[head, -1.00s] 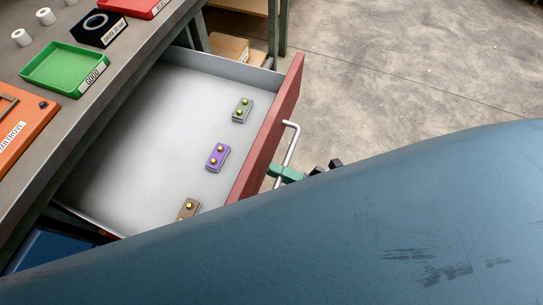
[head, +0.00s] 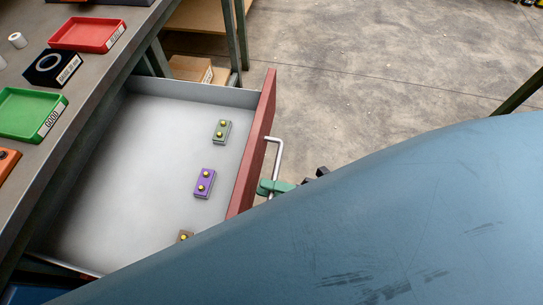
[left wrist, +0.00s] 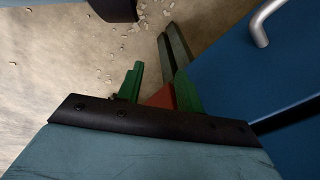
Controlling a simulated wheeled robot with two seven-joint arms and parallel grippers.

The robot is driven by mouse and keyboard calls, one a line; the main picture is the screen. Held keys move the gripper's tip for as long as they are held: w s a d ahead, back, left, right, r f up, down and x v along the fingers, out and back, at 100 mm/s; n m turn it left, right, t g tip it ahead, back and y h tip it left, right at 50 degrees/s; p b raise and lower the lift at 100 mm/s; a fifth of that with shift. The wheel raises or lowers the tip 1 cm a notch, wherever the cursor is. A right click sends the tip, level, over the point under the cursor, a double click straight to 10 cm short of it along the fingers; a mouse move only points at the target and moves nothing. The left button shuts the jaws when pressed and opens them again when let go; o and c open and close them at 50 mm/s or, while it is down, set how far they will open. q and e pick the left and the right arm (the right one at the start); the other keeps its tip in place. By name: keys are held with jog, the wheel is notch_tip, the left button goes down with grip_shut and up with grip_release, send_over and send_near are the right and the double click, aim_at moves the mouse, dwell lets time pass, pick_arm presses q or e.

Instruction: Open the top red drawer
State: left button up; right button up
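The red drawer front (head: 251,145) stands well out from the bench, and the open grey drawer (head: 150,160) shows its inside. Its metal handle (head: 277,155) is on the outer face. In the left wrist view, the green fingers of my left gripper (left wrist: 158,90) stand apart, with a red surface showing in the gap. I cannot tell whether they touch it.
A green block (head: 221,131), a purple block (head: 204,183) and a brown block (head: 185,236) lie in the drawer. The bench top holds a red tray (head: 87,34) and a green tray (head: 30,112). A blue panel (left wrist: 265,75) has its own handle. Floor beyond the drawer is clear.

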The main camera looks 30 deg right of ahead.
pick_arm(q)
jog(key=shift+f, duration=0.1)
pick_arm(e)
jog(key=v, duration=1.3)
jog(key=shift+d, duration=0.15)
jog(key=shift+s+f, duration=0.1)
